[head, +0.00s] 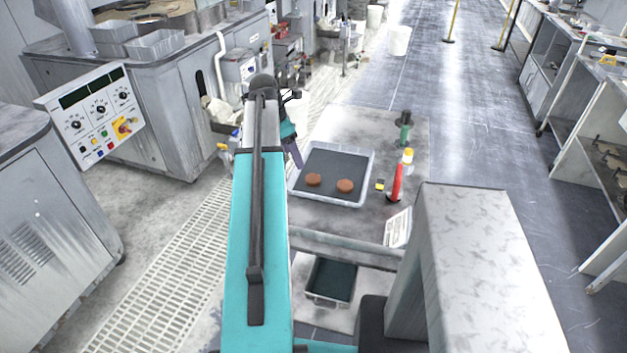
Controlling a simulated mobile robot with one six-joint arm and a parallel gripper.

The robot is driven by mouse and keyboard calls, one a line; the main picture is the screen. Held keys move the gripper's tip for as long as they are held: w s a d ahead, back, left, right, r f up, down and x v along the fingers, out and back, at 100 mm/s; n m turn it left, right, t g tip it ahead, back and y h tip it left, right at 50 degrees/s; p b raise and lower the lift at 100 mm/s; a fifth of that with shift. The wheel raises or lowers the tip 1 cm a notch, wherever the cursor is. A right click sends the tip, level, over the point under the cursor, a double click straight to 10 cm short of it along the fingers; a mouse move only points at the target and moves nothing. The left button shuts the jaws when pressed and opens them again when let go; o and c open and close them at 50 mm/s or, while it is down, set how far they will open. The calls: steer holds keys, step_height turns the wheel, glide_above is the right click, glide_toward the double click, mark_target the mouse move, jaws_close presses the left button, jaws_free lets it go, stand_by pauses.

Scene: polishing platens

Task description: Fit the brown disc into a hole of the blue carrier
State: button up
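Two brown discs lie apart on the dark floor of a pale tray (366,177). One brown disc (313,180) is on the left, and the other brown disc (345,186) is to its right. My gripper (297,158) appears as a small dark shape at the end of my teal arm, near the tray's back left corner. My arm partly covers it, and I cannot tell whether its fingers are open or shut. I cannot make out a blue carrier in this view.
The tray stands on a grey table (350,122). A dark bin (331,279) is on the lower shelf. Machines with a control panel (98,112) stand left; an aisle is right.

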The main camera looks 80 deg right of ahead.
steer(key=s+r, duration=0.2)
steer(key=shift+s+d, duration=0.35)
steer(key=shift+d, duration=0.05)
steer(key=shift+f, duration=0.1)
steer(key=p, duration=0.2)
glide_above(313, 178)
steer(key=w+a, duration=0.1)
steer(key=w, duration=0.1)
steer(key=shift+w+a+f+x, duration=0.1)
steer(key=shift+w+a+x, duration=0.1)
steer(key=shift+x, duration=1.1)
steer(key=shift+w+a+f+x, duration=0.1)
steer(key=shift+w+a+x, duration=0.15)
steer(key=shift+x, duration=1.05)
steer(key=shift+w+a+f+x, duration=0.1)
steer(key=shift+w+a+x, duration=0.1)
steer(key=shift+x, duration=1.1)
steer(key=shift+s+f, duration=0.1)
steer(key=shift+p+x, duration=0.9)
steer(key=shift+x, duration=1.55)
steer(key=shift+a, duration=0.1)
steer(key=c, duration=1.2)
